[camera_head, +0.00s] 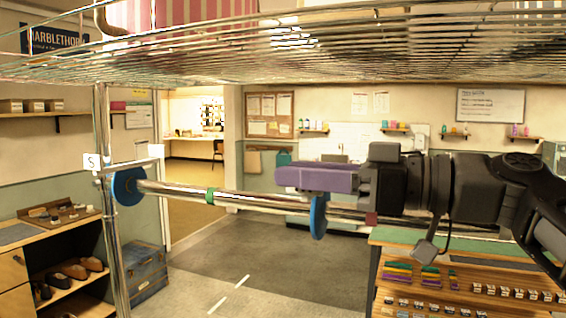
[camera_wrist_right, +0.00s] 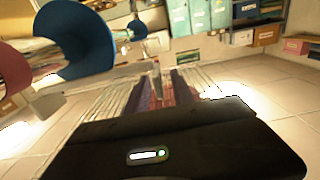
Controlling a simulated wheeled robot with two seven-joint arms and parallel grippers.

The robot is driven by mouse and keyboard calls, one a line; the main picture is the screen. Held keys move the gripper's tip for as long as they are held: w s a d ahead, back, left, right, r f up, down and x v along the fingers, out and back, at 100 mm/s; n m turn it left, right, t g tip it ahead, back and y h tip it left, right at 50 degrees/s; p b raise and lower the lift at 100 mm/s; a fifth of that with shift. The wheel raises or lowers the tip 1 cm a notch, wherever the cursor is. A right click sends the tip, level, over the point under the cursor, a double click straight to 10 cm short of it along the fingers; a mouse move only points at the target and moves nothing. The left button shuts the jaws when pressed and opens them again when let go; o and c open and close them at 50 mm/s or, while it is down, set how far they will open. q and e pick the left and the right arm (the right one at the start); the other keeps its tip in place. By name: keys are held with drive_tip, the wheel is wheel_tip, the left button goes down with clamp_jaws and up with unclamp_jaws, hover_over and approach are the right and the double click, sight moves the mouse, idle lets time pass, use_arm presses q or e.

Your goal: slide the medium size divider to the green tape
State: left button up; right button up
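A round blue divider (camera_head: 318,216) hangs on the chrome rail (camera_head: 266,201), just below my right gripper. Another blue divider (camera_head: 128,187) is at the left end of the rail, near a white label reading S (camera_head: 91,161). I cannot tell their sizes for sure. The green tape (camera_head: 210,196) is around the rail between the two dividers. My right gripper (camera_head: 300,178) has purple fingers pointing left above the rail; whether it touches the divider is unclear. A large blue curved disc (camera_wrist_right: 80,40) shows upper left in the right wrist view. My left gripper is not in view.
A wire shelf (camera_head: 300,45) spans overhead, and a chrome post (camera_head: 112,230) stands at the left. A red band (camera_head: 371,218) is on the rail beneath my right wrist. A stepped display stand (camera_head: 460,270) is at lower right. The rail between the dividers is clear except for tape.

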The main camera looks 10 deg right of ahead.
drive_tip(key=x, duration=0.2)
drive_tip(key=shift+w+a+p, duration=0.2)
drive_tip(key=shift+a+p, duration=0.15)
drive_tip(key=shift+c, duration=0.6)
clamp_jaws()
idle(0.6)
